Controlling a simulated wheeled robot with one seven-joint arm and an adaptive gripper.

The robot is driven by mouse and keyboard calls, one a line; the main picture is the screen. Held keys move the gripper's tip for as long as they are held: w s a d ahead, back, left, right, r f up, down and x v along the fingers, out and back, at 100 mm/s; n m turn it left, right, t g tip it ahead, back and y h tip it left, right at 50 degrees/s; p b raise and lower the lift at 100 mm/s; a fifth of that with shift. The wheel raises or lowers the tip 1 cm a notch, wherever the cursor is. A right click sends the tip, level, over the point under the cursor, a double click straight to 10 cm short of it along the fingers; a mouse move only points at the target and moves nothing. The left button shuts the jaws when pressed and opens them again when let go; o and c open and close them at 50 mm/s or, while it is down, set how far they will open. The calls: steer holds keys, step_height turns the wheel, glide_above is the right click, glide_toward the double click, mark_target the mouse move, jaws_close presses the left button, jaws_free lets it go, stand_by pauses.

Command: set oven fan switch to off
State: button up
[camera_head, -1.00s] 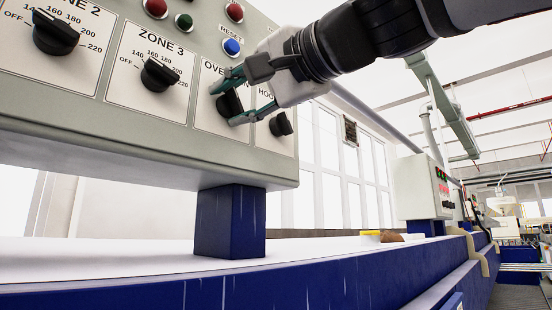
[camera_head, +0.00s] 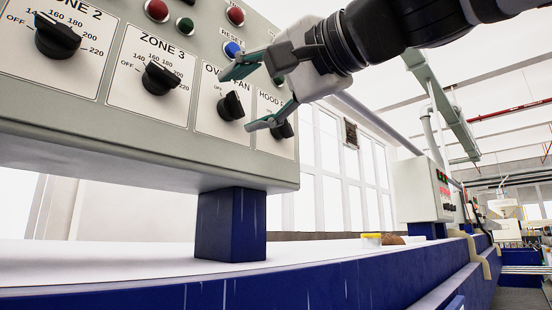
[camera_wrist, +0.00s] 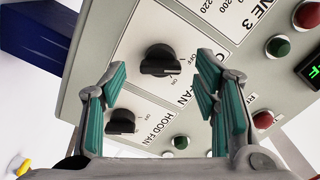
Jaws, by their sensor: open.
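The oven fan switch (camera_head: 231,106) is a black rotary knob on a white label plate on the grey control panel, under a partly covered "OVEN FAN" label. In the wrist view, the knob (camera_wrist: 160,60) shows beyond and between my fingers, with OFF and ON marks beside it. Which mark its bar points to is hard to tell. My gripper (camera_head: 250,98) is open and empty, with teal fingertips held off the panel in front of the switch. The fingers (camera_wrist: 162,72) also show in the wrist view, apart from the knob.
The hood fan knob (camera_head: 282,129) is close to the right, partly behind the lower finger. The zone 3 knob (camera_head: 160,77) is to the left. A blue reset button (camera_head: 232,48) is above. A blue post (camera_head: 231,224) stands under the panel.

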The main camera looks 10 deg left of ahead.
steer(key=v, duration=0.9)
steer(key=w+d+f+g+h, duration=0.1)
steer(key=d+f+g+h, duration=0.2)
steer(key=f, duration=1.1)
steer(key=d+f+h, duration=0.4)
steer(key=f+h, duration=0.1)
steer(key=f, duration=0.9)
steer(key=s+d+f+g+h, duration=0.2)
steer(key=s+d+f, duration=0.25)
steer(key=f, duration=0.45)
steer(key=s+d+f+n+g+h, duration=0.1)
steer(key=s+d+f+g+h, duration=0.1)
steer(key=s+d+f, duration=0.45)
steer(key=s+d+f+g+h, duration=0.2)
steer(key=s+f+g, duration=0.1)
steer(key=f, duration=0.7)
step_height(320, 180, up, 16)
steer(key=t+p, duration=0.3)
steer(key=p, duration=1.2)
